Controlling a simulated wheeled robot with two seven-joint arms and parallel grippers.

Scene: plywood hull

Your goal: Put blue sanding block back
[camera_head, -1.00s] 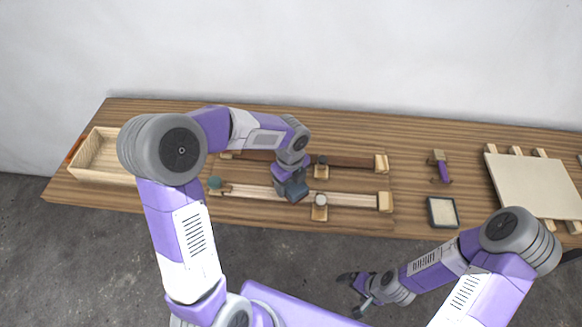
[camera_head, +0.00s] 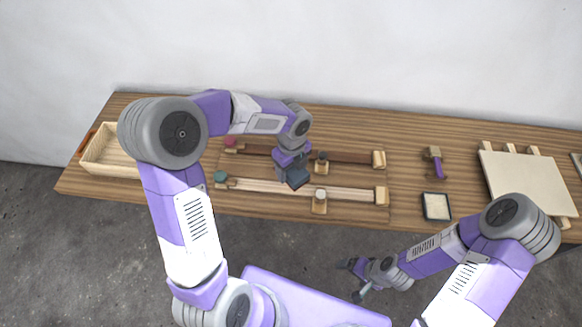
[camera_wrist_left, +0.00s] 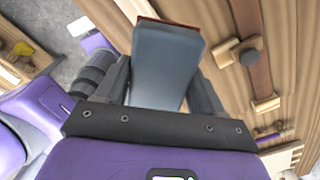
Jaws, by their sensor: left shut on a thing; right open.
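The blue sanding block (camera_head: 299,179), a dark blue-grey block, is in my left gripper (camera_head: 294,173), over the middle of the bench between two long wooden rails. In the left wrist view the block (camera_wrist_left: 165,65) sits between the two fingers (camera_wrist_left: 160,88), with a reddish-brown edge at its far end. Whether it touches the bench cannot be told. My right gripper (camera_head: 352,280) is open and empty, low in front of the bench, over the floor.
The front rail (camera_head: 340,192) has a green knob (camera_head: 221,177); the back rail (camera_head: 350,157) has a red one (camera_head: 230,142). A wooden tray (camera_head: 110,168) stands left. Right are a purple-handled tool (camera_head: 437,165), a framed pad (camera_head: 436,206) and a pale board (camera_head: 525,180).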

